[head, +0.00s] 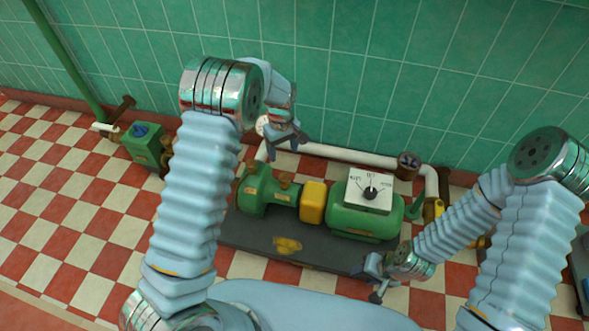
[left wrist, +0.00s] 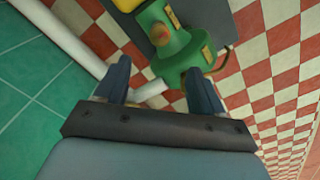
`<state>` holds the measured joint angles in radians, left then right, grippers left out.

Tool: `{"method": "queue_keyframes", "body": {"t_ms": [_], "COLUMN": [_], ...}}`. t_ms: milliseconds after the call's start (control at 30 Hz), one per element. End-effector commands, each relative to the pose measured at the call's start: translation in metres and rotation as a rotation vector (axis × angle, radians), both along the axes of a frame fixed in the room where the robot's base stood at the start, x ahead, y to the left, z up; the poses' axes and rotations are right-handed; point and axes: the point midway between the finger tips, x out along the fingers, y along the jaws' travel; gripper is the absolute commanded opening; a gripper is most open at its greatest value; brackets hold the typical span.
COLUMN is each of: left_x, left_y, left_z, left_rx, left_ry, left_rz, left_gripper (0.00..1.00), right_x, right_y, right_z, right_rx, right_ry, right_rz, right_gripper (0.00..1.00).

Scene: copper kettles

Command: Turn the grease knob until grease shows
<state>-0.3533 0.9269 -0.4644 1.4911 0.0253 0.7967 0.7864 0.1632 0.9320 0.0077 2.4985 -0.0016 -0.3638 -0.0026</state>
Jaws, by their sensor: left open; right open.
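The green pump (head: 256,190) stands on a dark base plate, with a small brass knob (head: 284,180) on top; I cannot tell if this is the grease knob. A black knob (head: 370,193) sits on a white dial plate (head: 384,205) above the green motor (head: 350,222). No grease is distinguishable. My left gripper (head: 287,140) is open above and behind the pump, apart from it. In the left wrist view its open fingers (left wrist: 158,85) frame a white pipe and the end of the green pump (left wrist: 172,42). My right gripper (head: 374,278) is open and empty by the plate's front right edge.
A yellow coupling guard (head: 313,203) sits between pump and motor. A white pipe (head: 335,152) runs along the green tiled wall. A green box with a blue top (head: 143,147) stands left.

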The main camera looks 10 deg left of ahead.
Motion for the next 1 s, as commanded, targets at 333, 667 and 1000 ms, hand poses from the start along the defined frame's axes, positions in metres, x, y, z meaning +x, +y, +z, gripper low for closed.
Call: {"method": "queue_keyframes", "body": {"t_ms": [333, 667, 1000], "left_x": [0.000, 0.001, 0.001], "left_y": [0.001, 0.000, 0.000], "left_z": [-0.060, -0.122, -0.135], "left_rx": [0.003, 0.002, 0.001], "left_ry": [0.007, 0.003, 0.002], "left_rz": [0.006, 0.005, 0.004], "left_gripper": [0.69, 0.69, 0.69], "right_x": [0.000, 0.001, 0.001], "right_y": [-0.001, -0.002, -0.002], "right_z": [-0.004, -0.007, -0.007], "right_rx": [-0.002, -0.003, -0.003], "right_ry": [-0.001, -0.001, -0.002], "right_rz": [-0.002, -0.004, -0.004], "right_gripper": [0.43, 0.43, 0.43]}}
